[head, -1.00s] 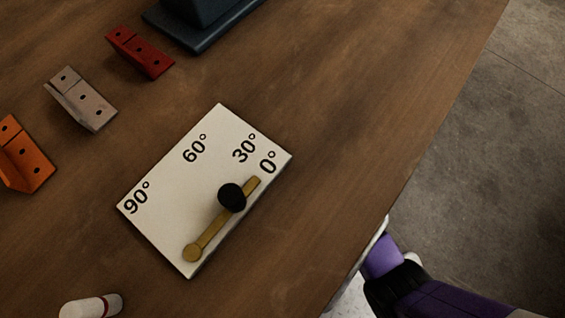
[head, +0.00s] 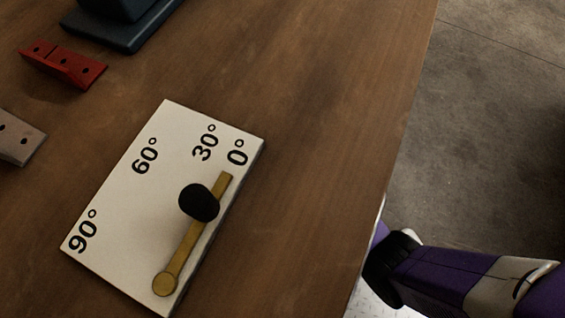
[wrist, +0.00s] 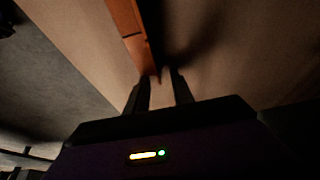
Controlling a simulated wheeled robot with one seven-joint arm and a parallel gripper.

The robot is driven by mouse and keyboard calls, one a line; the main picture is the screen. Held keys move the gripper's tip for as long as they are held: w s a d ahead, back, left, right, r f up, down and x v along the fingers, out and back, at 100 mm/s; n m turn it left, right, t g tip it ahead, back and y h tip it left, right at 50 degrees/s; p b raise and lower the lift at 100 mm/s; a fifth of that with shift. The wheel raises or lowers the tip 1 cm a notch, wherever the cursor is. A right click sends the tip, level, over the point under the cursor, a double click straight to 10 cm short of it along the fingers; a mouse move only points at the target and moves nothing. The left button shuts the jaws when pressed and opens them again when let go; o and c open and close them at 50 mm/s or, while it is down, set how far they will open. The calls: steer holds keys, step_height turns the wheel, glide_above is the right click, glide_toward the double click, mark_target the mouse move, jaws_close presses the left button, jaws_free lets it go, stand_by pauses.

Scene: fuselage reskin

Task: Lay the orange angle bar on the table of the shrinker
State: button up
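An orange angle bar (wrist: 128,22) shows in the wrist view, running down from the top edge to near the fingertips, its lower end close to the left finger. It is out of the head view now. My gripper (wrist: 163,82) has its two dark fingers apart, with a gap of brown surface between them; I see no clear grip on the bar. In the head view the gripper itself is out of frame. The shrinker and its table cannot be clearly made out in either view; a dark blue machine base (head: 122,30) is cut off at the top.
A white angle plate (head: 130,195) with a brass lever and black knob (head: 199,202) lies on the wooden table (head: 300,110). A red bracket (head: 63,65) and a grey bracket (head: 18,138) lie to the left. The table's right edge borders grey floor (head: 480,130).

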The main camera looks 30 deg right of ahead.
jaws_close()
stand_by(1.3)
